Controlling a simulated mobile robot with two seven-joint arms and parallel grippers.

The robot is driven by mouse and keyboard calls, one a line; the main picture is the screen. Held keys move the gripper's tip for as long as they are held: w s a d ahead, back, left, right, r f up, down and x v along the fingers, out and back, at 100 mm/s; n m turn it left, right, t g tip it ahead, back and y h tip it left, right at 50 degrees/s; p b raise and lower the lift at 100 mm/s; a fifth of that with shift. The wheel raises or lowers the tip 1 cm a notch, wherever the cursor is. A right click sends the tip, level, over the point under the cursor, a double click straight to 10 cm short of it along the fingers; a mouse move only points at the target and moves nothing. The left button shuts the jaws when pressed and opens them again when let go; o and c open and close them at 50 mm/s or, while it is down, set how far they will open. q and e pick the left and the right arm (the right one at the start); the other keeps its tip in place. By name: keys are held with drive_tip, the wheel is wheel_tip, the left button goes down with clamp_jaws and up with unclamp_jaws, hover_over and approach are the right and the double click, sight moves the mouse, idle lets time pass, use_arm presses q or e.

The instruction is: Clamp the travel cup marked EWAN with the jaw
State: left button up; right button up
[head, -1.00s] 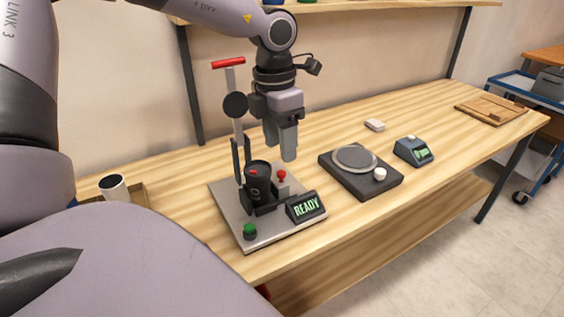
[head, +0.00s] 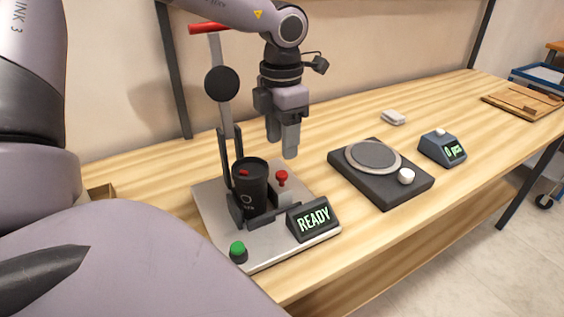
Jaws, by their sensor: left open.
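The black travel cup (head: 251,183) stands upright in the laser marker (head: 281,246), between the dark uprights at the left and a grey block at the right. Faint light marking shows on its front, too small to read as a name. A small jaw with a red knob (head: 282,178) sits just right of the cup; I cannot tell whether it touches it. The display (head: 314,219) reads READY. My left gripper (head: 283,150) is open and empty, pointing down above and behind the red knob, apart from the cup. My right gripper is not in view.
A green button (head: 238,250) is at the marker's front corner. A tall lever with a red handle (head: 207,28) rises behind the cup. A dark turntable (head: 382,184), a blue counter box (head: 442,147) and a wooden board (head: 526,101) stand to the right.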

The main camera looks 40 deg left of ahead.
sight(281, 173)
use_arm(q)
drive_tip(key=shift+f, duration=3.6)
drive_tip(key=shift+a, duration=0.1)
clamp_jaws()
